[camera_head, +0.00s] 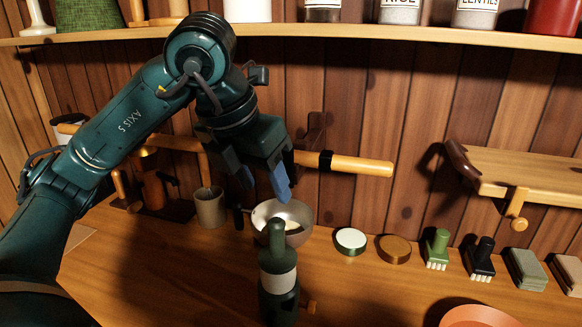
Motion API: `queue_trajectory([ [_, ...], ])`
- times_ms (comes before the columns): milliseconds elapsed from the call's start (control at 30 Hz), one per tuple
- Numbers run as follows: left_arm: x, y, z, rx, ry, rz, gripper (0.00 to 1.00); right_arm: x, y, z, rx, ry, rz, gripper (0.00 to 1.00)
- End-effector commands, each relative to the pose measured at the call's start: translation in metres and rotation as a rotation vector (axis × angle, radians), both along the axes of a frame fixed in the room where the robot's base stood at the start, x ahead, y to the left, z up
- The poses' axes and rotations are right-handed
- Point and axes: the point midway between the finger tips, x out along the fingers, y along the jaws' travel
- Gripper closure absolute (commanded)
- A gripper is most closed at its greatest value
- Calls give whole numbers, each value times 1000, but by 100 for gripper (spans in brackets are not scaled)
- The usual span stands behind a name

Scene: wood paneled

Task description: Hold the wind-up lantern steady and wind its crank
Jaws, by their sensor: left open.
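The wind-up lantern (277,255) appears to be the dark green upright body with a rounded top and a pale band, standing on the wooden counter at the bottom middle. A small wooden knob (310,307), which looks like its crank handle, sticks out low on its right side. My left gripper (263,183) is open with blue fingertips, pointing down. In the picture it is above the lantern's top, apart from it and empty. The lantern's base is cut off by the bottom edge. My right gripper is not in view.
A metal bowl (296,211) stands just behind the lantern, with a mug (209,207) to its left. Round tins (351,241), brushes (437,249) and sponges (526,269) line the counter at right. A wooden rail (355,165) crosses behind my gripper.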

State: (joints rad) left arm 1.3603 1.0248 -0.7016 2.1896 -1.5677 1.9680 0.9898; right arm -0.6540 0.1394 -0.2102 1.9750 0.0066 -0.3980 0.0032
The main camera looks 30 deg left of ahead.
Motion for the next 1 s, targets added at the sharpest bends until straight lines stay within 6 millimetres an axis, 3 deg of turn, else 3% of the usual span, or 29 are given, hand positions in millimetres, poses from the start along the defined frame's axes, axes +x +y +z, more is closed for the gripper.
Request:
queue_trajectory([
  [100, 0, 13, 7, 44, -28, 53, 49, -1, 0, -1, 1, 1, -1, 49],
  [233, 3, 14, -3, 47, -26, 55, 49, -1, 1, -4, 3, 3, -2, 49],
  [633, 29, 12, -69, 42, -20, 52, 49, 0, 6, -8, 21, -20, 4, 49],
  [1000, 48, 12, -109, 45, -25, 53, 49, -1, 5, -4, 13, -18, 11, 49],
])
